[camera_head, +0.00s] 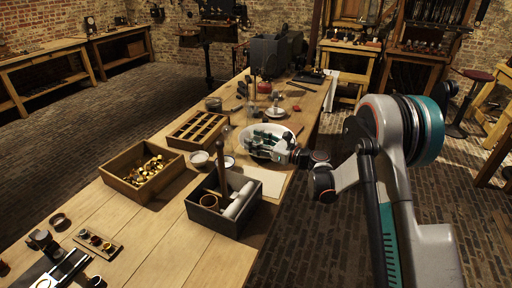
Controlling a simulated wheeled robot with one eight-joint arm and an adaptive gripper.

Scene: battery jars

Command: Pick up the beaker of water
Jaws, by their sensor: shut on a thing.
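My gripper (262,138) reaches in from the right over the white bowl (284,129) in the middle of the long bench. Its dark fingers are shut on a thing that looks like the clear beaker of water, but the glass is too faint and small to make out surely. The water level cannot be seen. The fingers and wrist hide part of the bowl. I cannot tell how high the held thing is above the bowl or bench.
A dark box with rods (222,223), a wooden box of brass pieces (123,187), a compartment tray (176,137) and small white dishes (199,158) stand close by. A pale sheet (272,182) lies right of the dark box. Bare bench shows at the front.

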